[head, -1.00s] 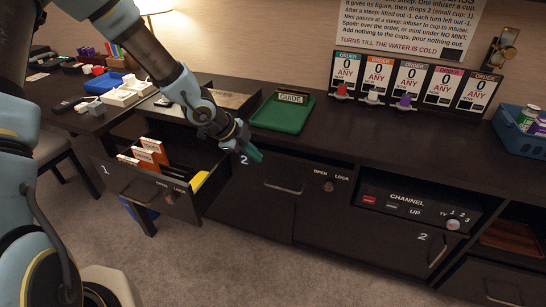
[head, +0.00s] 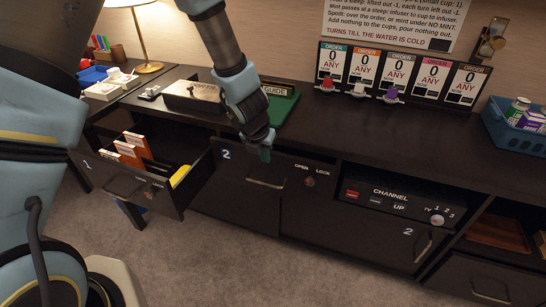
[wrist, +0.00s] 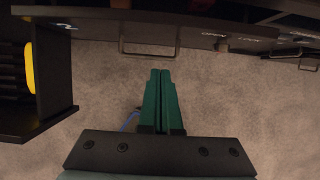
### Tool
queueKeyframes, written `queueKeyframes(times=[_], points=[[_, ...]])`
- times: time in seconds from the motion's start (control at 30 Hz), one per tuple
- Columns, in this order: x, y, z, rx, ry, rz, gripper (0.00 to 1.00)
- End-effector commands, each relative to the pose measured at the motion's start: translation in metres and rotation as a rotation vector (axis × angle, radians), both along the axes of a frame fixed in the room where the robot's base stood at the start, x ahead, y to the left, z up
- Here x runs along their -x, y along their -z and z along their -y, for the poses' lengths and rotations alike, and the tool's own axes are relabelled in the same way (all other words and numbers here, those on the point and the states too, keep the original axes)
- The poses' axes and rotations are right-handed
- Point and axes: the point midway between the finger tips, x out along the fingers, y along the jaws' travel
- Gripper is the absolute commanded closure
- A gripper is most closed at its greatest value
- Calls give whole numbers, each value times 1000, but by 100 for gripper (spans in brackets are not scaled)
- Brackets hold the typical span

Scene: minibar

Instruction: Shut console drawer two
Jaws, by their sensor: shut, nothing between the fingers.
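Console drawer two (head: 238,172) has a dark front with a white "2", a bar handle and an OPEN/LOCK knob (head: 310,181). Its front looks nearly in line with the console, and I cannot tell whether a small gap is left. Its handle (wrist: 150,52) shows at the top of the wrist view. My gripper (head: 265,154) has green fingers, pressed together and empty. It hangs in front of the drawer's upper edge, above the handle. In the wrist view the fingers (wrist: 160,75) point toward the handle, with carpet behind them. I cannot tell whether they touch the drawer.
Drawer one (head: 120,185), left of drawer two, is pulled out and holds folders and a yellow item (head: 180,175). A channel panel (head: 395,203) is to the right. Carpet in front is clear.

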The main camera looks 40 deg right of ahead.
Motion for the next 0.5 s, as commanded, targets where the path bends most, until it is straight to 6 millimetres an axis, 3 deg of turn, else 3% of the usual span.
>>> queueKeyframes(times=[0.3, 0.5], points=[[-11, 53, 17, 0, -3, -5, 100], [-26, 48, 41, 1, -1, -1, 100]])
